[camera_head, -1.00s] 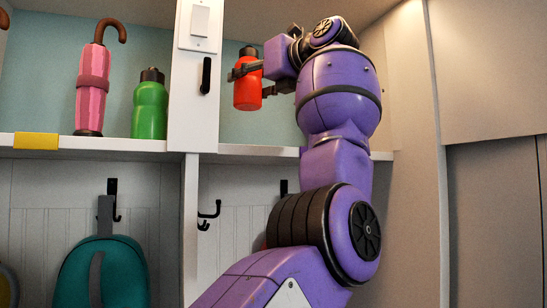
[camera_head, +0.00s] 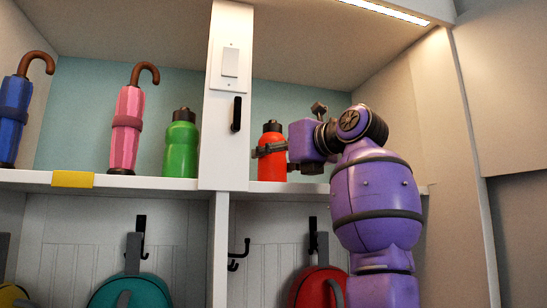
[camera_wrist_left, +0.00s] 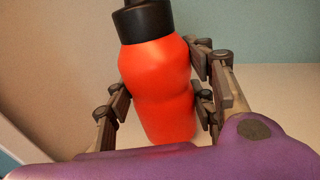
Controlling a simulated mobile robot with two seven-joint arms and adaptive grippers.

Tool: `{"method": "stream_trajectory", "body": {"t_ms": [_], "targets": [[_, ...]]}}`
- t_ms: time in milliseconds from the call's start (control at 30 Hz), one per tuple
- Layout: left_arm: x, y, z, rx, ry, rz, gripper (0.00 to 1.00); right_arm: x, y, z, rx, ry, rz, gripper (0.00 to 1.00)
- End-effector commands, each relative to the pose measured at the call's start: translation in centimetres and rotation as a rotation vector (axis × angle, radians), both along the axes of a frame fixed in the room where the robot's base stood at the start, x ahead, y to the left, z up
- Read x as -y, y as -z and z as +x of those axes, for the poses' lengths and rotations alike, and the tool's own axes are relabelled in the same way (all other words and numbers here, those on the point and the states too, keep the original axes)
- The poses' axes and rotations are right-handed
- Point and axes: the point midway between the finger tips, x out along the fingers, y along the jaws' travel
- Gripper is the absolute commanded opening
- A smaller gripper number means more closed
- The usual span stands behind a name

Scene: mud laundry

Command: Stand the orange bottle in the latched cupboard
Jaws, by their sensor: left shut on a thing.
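The orange bottle (camera_head: 272,155), with a black cap, is upright in the right upper compartment, its base at about the height of the shelf (camera_head: 275,188). I cannot tell whether it touches the shelf. My left gripper (camera_head: 271,149) is shut around the bottle's middle from the right. In the left wrist view the bottle (camera_wrist_left: 158,85) stands between the two fingers (camera_wrist_left: 160,100). No closed door covers this compartment. A black handle-like piece (camera_head: 236,114) sits on the white upright (camera_head: 226,150) to its left. My right gripper is out of view.
Left of the upright stand a green bottle (camera_head: 181,148), a pink umbrella (camera_head: 127,128) and a blue umbrella (camera_head: 15,115). A yellow label (camera_head: 73,179) marks the shelf edge. Below are black hooks (camera_head: 238,255), a teal bag (camera_head: 130,291) and a red bag (camera_head: 318,288).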

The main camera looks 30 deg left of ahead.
Motion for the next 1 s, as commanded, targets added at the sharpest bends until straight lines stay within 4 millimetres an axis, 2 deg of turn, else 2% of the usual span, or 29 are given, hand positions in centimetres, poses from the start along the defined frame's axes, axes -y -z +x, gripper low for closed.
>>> {"method": "stream_trajectory", "body": {"t_ms": [433,467,567,967,1000], "targets": [[0.06,0.63,-0.07,0.002,0.001,0.000,0.21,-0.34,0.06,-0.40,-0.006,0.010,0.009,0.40],[0.04,0.61,-0.07,0.002,0.001,-0.001,0.54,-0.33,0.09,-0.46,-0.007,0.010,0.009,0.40],[0.04,0.60,-0.05,0.002,0.001,-0.001,0.67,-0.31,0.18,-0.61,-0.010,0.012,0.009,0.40],[-0.01,0.11,-0.09,0.002,0.000,0.000,0.69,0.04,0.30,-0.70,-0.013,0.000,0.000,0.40],[0.50,0.26,-0.08,0.001,0.002,0.001,0.69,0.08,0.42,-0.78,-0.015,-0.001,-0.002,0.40]]}}
